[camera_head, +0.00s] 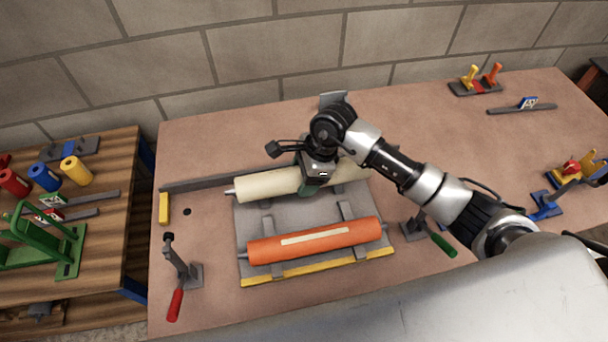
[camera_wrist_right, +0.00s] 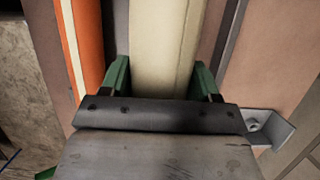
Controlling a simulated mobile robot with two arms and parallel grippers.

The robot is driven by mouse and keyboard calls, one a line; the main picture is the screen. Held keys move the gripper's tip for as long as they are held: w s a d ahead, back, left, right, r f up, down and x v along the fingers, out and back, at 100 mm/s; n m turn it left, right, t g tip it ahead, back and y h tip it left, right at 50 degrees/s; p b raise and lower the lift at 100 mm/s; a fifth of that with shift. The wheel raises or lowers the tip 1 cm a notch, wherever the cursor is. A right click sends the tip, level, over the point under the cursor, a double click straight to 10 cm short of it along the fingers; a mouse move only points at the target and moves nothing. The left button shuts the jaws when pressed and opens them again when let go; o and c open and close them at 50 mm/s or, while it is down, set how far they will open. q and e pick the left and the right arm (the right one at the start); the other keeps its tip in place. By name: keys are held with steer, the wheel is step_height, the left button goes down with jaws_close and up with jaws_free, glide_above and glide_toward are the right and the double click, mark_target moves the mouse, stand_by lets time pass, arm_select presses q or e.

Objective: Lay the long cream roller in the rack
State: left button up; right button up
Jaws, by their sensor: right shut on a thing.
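The long cream roller (camera_head: 265,184) lies lengthwise over the back part of the grey rack (camera_head: 254,220), roughly parallel to the orange roller (camera_head: 315,241). My right gripper (camera_head: 312,188) comes from above and is shut around the cream roller near its middle, hiding that stretch. In the right wrist view, the green fingers (camera_wrist_right: 160,82) stand on both sides of the cream roller (camera_wrist_right: 158,45). The orange roller rests across the rack's front supports. I cannot tell whether the cream roller touches its supports. My left gripper is not in view.
A red-handled clamp (camera_head: 176,285) stands left of the rack, a green-handled clamp (camera_head: 430,232) right of it. A long grey bar (camera_head: 205,183) lies behind the rack. The brown tabletop (camera_head: 230,135) is clear toward the wall. A wooden side table (camera_head: 100,170) holds coloured parts.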

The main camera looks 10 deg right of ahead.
steer(key=shift+r, duration=0.1)
steer(key=shift+b, duration=0.35)
steer(key=shift+f+b, duration=2.55)
steer(key=shift+f, duration=0.35)
steer(key=shift+b, duration=0.65)
steer(key=shift+f+b, duration=1.55)
steer(key=shift+b, duration=0.05)
steer(key=o, duration=1.2)
steer(key=shift+r, duration=0.1)
steer(key=o, duration=0.4)
steer(key=shift+o, duration=0.2)
steer(key=shift+s, duration=0.1)
